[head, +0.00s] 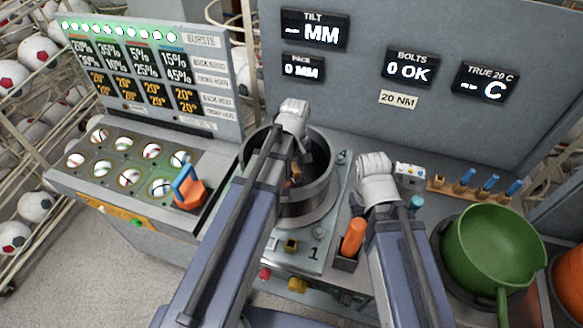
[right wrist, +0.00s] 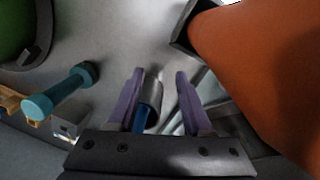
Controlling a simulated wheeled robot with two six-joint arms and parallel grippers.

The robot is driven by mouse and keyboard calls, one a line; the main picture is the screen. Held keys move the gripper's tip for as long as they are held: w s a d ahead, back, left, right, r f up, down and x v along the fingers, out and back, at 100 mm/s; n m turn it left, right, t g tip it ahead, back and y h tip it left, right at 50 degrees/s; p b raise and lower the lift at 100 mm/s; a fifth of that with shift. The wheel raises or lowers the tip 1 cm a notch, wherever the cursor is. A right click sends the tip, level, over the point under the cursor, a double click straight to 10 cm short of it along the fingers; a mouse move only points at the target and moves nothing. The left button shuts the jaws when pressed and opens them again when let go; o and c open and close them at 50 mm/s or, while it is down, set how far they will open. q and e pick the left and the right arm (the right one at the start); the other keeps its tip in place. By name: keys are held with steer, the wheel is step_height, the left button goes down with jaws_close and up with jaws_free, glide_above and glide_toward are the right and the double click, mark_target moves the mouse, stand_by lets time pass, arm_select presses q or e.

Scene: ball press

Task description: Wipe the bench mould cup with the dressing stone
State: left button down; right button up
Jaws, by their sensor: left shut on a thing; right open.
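The mould cup (head: 322,193) is a large round grey metal cup in the middle of the bench, open at the top. My left gripper (head: 293,170) reaches down into it, mostly hidden by my left arm. It is shut on a small brown-orange piece, probably the dressing stone; only a sliver shows inside the cup, and I cannot tell whether it touches the wall. My right gripper is low over the bench, right of the cup, its fingers hidden by its arm in the head view. In the right wrist view its purple fingers (right wrist: 160,100) are open.
An orange handle (head: 353,237) stands in a dark holder beside my right arm. A teal tool (right wrist: 60,90) lies near it. Right are a green pan (head: 492,245) and a peg rack (head: 470,190). Left are a ball tray (head: 115,165) and an orange-blue tool (head: 188,190).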

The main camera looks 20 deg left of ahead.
arm_select(q)
steer(key=shift+s+f, duration=0.15)
steer(key=shift+s, duration=0.6)
arm_select(e)
steer(key=shift+f, duration=0.15)
arm_select(q)
steer(key=shift+a, duration=0.15)
steer(key=shift+w+a, duration=0.15)
steer(key=shift+a, duration=1.55)
steer(key=shift+a, duration=1.7)
steer(key=shift+s+a, duration=0.1)
steer(key=shift+s, duration=0.6)
